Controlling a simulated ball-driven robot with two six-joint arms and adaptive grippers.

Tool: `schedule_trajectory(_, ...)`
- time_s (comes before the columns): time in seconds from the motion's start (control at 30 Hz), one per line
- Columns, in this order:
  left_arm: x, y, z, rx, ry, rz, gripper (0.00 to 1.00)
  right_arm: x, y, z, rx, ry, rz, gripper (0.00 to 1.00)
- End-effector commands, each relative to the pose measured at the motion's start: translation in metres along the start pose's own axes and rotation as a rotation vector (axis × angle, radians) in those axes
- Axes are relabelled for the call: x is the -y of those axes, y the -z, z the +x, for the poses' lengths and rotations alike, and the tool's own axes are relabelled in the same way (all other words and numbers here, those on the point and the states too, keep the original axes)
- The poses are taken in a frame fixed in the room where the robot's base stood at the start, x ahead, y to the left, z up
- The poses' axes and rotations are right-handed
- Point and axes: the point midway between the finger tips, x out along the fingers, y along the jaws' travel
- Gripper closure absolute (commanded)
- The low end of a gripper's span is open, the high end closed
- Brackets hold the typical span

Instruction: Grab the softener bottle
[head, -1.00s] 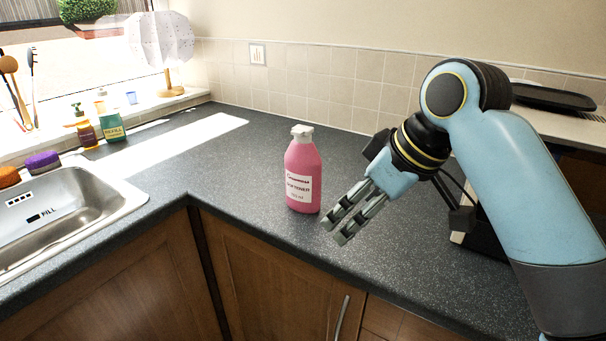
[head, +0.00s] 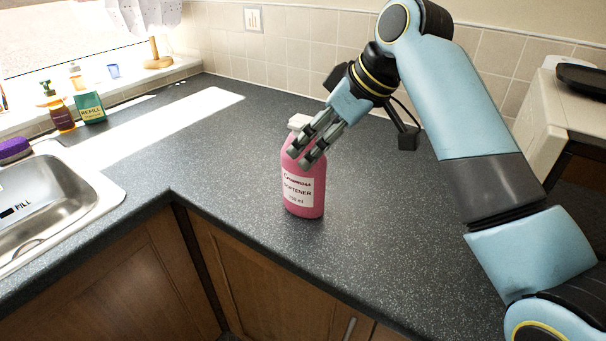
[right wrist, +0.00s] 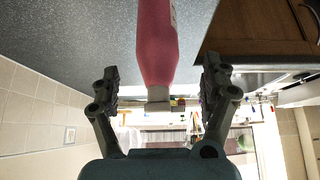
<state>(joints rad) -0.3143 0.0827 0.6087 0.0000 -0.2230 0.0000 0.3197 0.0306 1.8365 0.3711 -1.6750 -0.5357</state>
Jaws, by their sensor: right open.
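The pink softener bottle (head: 303,190) stands upright on the dark counter, near its front edge by the inner corner. It has a white label and a pale cap. My right gripper (head: 299,158) is at the bottle's upper part and hides some of its shoulder and cap in the head view. In the right wrist view the bottle (right wrist: 157,45) shows between the two spread fingers of the gripper (right wrist: 161,80), with a gap on each side. The gripper is open and holds nothing. My left gripper is in neither view.
A steel sink (head: 45,205) is at the left, with a purple sponge (head: 14,150) at its rim. An amber bottle (head: 61,116) and a green refill pack (head: 90,107) stand by the window. A black tray (head: 582,78) is at the right.

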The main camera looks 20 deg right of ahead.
Motion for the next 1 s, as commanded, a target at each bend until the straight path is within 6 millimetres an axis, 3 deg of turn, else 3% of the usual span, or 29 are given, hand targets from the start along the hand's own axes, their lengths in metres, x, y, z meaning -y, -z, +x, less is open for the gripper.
schedule_trajectory(0.17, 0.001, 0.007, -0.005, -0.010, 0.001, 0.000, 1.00, 0.000, 0.001, 0.021, 0.002, 0.004, 0.002, 0.20)
schedule_trajectory(0.33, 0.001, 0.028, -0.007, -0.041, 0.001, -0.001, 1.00, -0.001, 0.001, 0.046, 0.001, 0.002, 0.002, 0.20)
schedule_trajectory(0.63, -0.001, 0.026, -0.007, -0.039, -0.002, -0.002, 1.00, -0.001, 0.000, 0.053, 0.001, 0.000, 0.000, 0.20)
schedule_trajectory(1.0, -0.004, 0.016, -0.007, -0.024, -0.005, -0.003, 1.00, -0.001, 0.000, 0.053, 0.001, 0.000, 0.000, 0.68)
